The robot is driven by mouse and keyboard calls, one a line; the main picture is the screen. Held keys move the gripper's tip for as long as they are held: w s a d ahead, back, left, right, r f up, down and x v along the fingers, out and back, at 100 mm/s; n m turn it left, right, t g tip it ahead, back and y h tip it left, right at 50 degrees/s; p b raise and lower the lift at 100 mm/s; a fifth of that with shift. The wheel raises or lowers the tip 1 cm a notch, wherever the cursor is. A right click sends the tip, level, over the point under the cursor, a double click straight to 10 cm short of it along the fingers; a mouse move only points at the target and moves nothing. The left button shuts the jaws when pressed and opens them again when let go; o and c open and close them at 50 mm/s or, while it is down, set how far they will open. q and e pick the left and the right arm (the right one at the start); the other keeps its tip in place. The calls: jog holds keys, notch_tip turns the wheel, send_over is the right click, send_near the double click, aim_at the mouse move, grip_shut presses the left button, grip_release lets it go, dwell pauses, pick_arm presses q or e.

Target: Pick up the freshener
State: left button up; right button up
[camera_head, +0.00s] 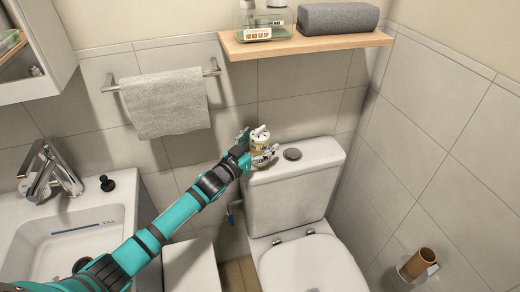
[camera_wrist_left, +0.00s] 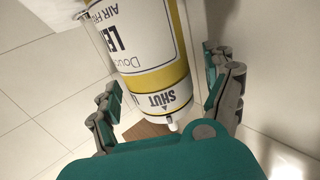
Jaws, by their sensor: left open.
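The freshener (camera_head: 259,141) is a white can with yellow bands on the toilet tank's left end, in the head view. In the left wrist view the can (camera_wrist_left: 150,45) fills the upper middle, and its lettering reads upside down. My left gripper (camera_head: 256,147) is at the can. In the left wrist view its open fingers (camera_wrist_left: 165,100) stand on either side of the can's near end, with a visible gap on the left. Contact on the right cannot be told. My right gripper is not in view.
The toilet tank (camera_head: 295,200) has a round flush button (camera_head: 292,154). A wooden shelf (camera_head: 330,42) with soap and a rolled towel (camera_head: 338,18) hangs above. A grey towel (camera_head: 165,102) hangs on the left. A sink (camera_head: 65,245) stands at lower left.

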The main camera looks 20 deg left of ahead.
pick_arm(q)
jog(key=shift+w+d, duration=0.1)
jog(key=shift+w, duration=0.1)
jog(key=c, duration=1.3)
jog(key=shift+c, duration=0.2)
jog(key=shift+r, duration=0.15)
